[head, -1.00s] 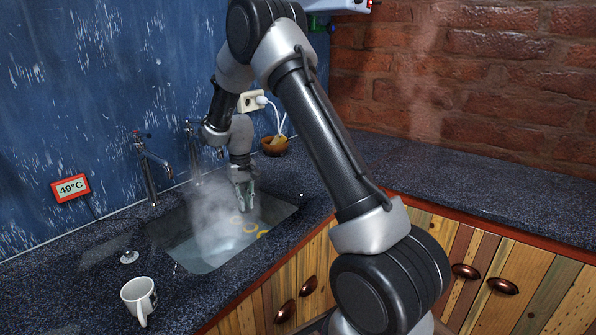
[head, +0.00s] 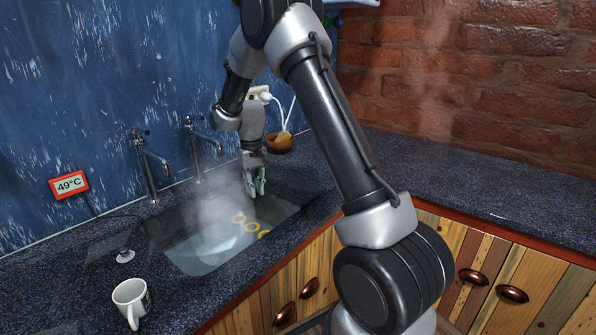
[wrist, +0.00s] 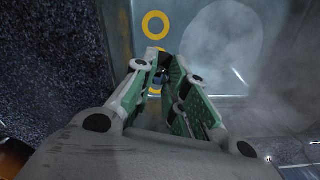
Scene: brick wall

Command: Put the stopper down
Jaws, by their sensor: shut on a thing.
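My gripper (head: 257,188) points down over the back right part of the sink (head: 283,214). In the wrist view its green-padded fingers (wrist: 160,78) close on a small dark thing (wrist: 157,80), which I take to be the stopper. The fingers hide most of it, so its shape is unclear. The fingertips appear above the water, and I cannot tell how far above the sink floor the held thing is.
Yellow rings (head: 264,235) show in the sink, and steam rises from the water. Two taps (head: 148,165) stand behind it. A red display (head: 70,185) reads 49°C. A white mug (head: 130,300) and a small clear object (head: 125,256) stand on the left counter. The right counter is clear.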

